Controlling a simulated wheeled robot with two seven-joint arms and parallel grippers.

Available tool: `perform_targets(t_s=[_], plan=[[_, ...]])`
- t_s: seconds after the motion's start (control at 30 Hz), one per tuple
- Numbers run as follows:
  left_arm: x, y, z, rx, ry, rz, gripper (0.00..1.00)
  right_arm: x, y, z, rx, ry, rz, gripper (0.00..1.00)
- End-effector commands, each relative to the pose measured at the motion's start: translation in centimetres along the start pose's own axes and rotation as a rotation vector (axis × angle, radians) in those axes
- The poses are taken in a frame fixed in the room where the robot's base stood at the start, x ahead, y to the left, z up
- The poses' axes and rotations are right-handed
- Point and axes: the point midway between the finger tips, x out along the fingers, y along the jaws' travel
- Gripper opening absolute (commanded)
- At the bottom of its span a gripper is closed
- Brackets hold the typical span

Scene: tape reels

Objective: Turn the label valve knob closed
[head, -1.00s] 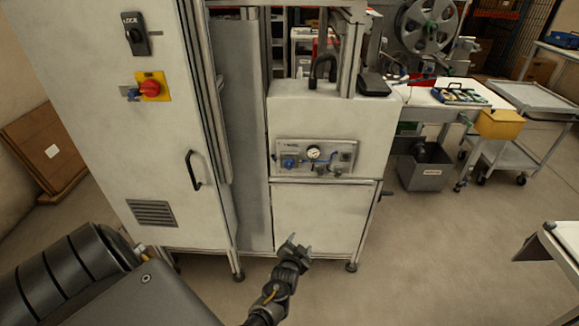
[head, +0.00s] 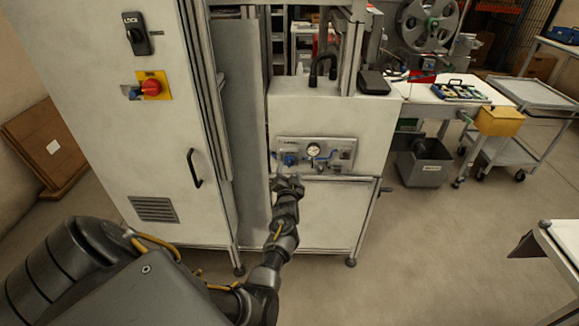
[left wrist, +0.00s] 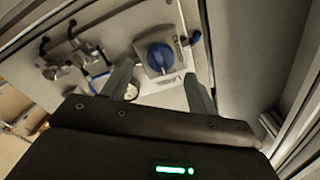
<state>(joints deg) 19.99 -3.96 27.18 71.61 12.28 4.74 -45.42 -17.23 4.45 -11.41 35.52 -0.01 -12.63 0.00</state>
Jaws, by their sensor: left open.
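The label valve knob (head: 289,159) is blue and sits at the left of a small panel (head: 330,166) on the white machine. In the left wrist view the blue knob (left wrist: 160,58) is on a grey square plate, beyond and between my finger tips. My left gripper (head: 288,180) is just below and in front of the knob in the head view. Its two fingers (left wrist: 160,82) are apart, with nothing between them that I can see touching. My right gripper is not in view.
A round gauge (head: 313,150) and small fittings with blue tubing sit right of the knob. A tall white cabinet (head: 120,110) with a black handle stands at the left. A metal post runs close to the gripper's right in the wrist view.

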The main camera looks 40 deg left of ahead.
Motion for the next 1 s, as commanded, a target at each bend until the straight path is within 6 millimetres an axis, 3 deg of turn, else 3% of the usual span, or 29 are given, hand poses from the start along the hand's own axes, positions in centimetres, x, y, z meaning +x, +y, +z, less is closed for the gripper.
perform_targets(t_s=[0.23, 0.63, 1.0], plan=[[3.2, -0.1, 0.1, 0.0, -0.001, 0.0, 0.59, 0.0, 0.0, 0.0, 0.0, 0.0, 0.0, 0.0], [3.9, 0.0, 0.1, -0.001, -0.001, 0.0, 0.59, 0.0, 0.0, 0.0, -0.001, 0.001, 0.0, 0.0], [3.6, 0.3, -0.1, -0.002, -0.001, 0.002, 0.15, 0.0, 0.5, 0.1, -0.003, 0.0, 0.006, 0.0]])
